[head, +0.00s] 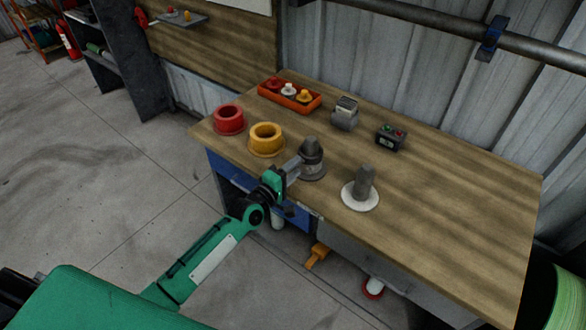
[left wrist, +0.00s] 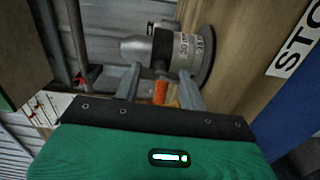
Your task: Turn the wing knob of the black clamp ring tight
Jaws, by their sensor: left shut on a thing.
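My right gripper is not in view.
On the workbench (head: 450,200) are a red ring (head: 229,121), a yellow ring (head: 266,140), and a white disc (head: 360,197) with a grey post. Behind stand an orange tray (head: 290,101), a grey device (head: 345,113) and a button box (head: 390,137). The right side is clear.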

